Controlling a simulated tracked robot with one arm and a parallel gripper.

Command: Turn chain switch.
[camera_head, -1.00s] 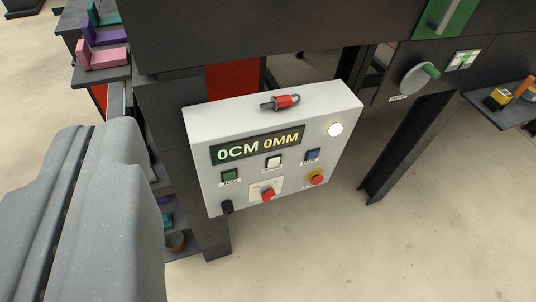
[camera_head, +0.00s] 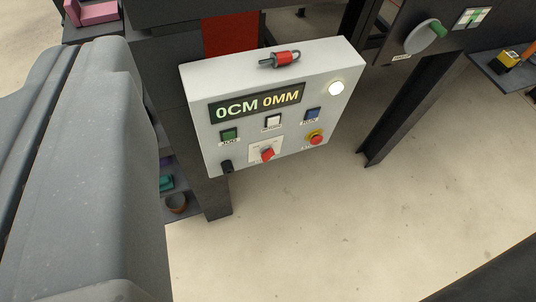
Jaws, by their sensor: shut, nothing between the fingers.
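A white control box (camera_head: 200,125) hangs in the upper middle of the view, its display reading 0CM 0MM. A red rotary knob (camera_head: 267,155) sits on a white plate low on its front. A grey round dial with a green handle (camera_head: 440,30) is on a dark panel at the upper right. The labels are too small to read, so I cannot tell which of these is the chain switch. My gripper's fingers are not in the picture. My large grey arm part fills the left side, apart from the box in the picture.
The box also carries a green button (camera_head: 229,134), a white button (camera_head: 273,121), a blue button (camera_head: 312,114), a red stop button (camera_head: 316,138) and a lit white lamp (camera_head: 336,88). A dark steel post (camera_head: 400,112) stands right of it. Light floor below is open.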

